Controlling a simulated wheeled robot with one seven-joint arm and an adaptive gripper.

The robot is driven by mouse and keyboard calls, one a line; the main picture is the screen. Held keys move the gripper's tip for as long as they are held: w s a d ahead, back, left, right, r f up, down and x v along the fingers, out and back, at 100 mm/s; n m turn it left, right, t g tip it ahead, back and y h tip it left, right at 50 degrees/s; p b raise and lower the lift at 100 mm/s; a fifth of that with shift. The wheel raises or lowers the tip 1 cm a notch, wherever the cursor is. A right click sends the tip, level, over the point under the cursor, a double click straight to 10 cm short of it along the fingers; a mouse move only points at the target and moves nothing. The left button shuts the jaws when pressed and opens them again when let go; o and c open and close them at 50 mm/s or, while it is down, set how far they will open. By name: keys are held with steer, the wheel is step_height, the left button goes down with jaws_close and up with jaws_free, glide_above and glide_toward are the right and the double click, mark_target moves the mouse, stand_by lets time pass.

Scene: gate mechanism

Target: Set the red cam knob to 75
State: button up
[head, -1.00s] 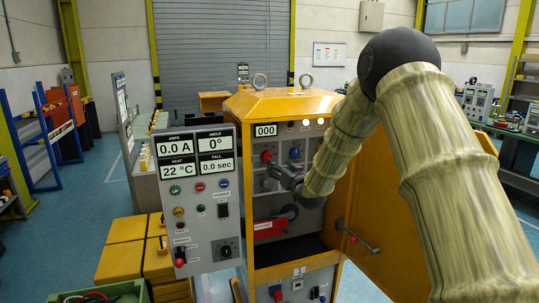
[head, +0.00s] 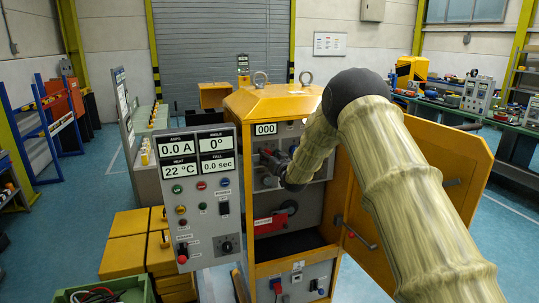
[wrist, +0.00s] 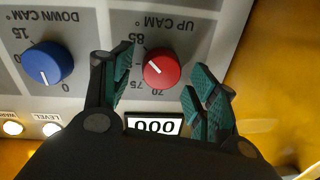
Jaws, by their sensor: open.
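The red cam knob (wrist: 161,68) is round with a white pointer line and sits on the grey panel under the upside-down "UP CAM" label. Its line points up and left in the wrist view, toward the 85 side of the scale; the 75 mark is below the knob. My gripper (wrist: 161,78) is open, one finger left of the knob and one to its right, with gaps on both sides. Whether the fingertips reach the knob's depth is unclear. In the head view my gripper (head: 276,161) is at the cabinet's upper panel and partly covers the knob area.
A blue "DOWN CAM" knob (wrist: 47,63) is left of the red one. A "000" display (wrist: 155,124) lies near the fingers. The yellow cabinet door (head: 385,245) stands open at right. A grey control box (head: 205,225) stands at left, reading 0.0 A and 0°.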

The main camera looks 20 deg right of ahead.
steer(key=shift+w, duration=0.15)
steer(key=c, duration=1)
